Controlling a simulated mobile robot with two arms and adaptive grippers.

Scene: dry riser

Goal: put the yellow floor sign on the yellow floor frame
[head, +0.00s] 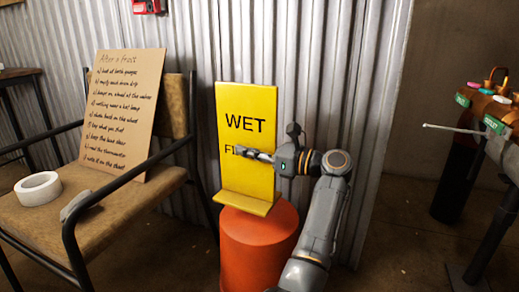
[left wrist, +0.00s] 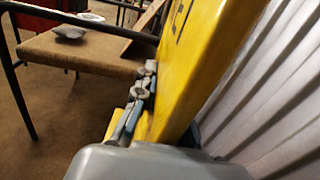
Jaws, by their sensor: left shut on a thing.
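The yellow floor sign (head: 247,178), a tall upright panel with black "WET" lettering and a lip at its foot, is at the top of an orange-red drum (head: 258,250). I cannot tell whether it rests on the drum or hangs just above it. My left gripper (head: 255,154) is in front of the panel and shut on it, covering part of the lower lettering. In the left wrist view the sign (left wrist: 205,70) rises tilted beside the fingers (left wrist: 137,103). My right gripper is not in view. I see no yellow floor frame.
A chair (head: 40,220) on the left holds a handwritten cardboard notice (head: 124,110), a white tape roll (head: 38,188) and a grey object (head: 80,204). A corrugated metal wall (head: 340,60) stands close behind the sign. Pipework with green tags (head: 494,124) is at right.

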